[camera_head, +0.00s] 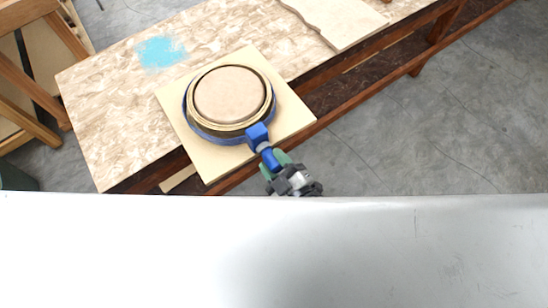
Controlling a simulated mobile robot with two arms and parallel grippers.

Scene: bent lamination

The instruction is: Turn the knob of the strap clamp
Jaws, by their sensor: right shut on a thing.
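The strap clamp (187,121) is a blue band around a round wooden form (230,94) with thin bent wood layers about it. Its blue block (257,134) sits at the form's near right side, with the blue knob (270,159) sticking out from it over the board's edge. My right gripper (276,165) is shut on the knob, its green fingertips on either side of it. The fingers hide part of the knob. My left gripper is not in view.
The form rests on a light square board (291,116) on a wooden workbench (105,95). A light wood sheet (345,20) lies at the back right. Wooden frames (30,95) stand at left. A large pale surface fills the bottom. Concrete floor (420,135) is open at right.

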